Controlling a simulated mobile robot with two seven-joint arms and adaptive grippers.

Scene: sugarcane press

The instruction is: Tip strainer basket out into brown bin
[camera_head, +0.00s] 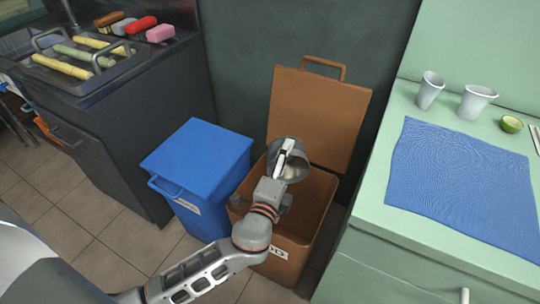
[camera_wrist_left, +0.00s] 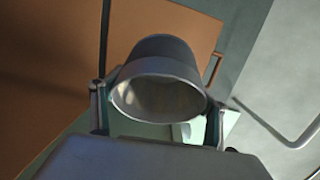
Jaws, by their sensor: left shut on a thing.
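The grey metal strainer basket (camera_head: 297,155) is held above the open brown bin (camera_head: 318,205), tilted. My left gripper (camera_head: 283,160) is shut on the basket. In the left wrist view the basket (camera_wrist_left: 160,80) sits between the two fingers of the gripper (camera_wrist_left: 156,115), its round mouth facing the camera and pale marks inside. I cannot tell whether anything remains in it. The bin's brown lid (camera_head: 318,110) stands raised against the dark wall. My right gripper is not in view.
A closed blue bin (camera_head: 197,160) stands left of the brown bin. A green counter (camera_head: 400,225) at the right bears a blue cloth (camera_head: 465,190), two cups and a cut lime. A dark sink unit with sugarcane pieces (camera_head: 62,66) stands at the left.

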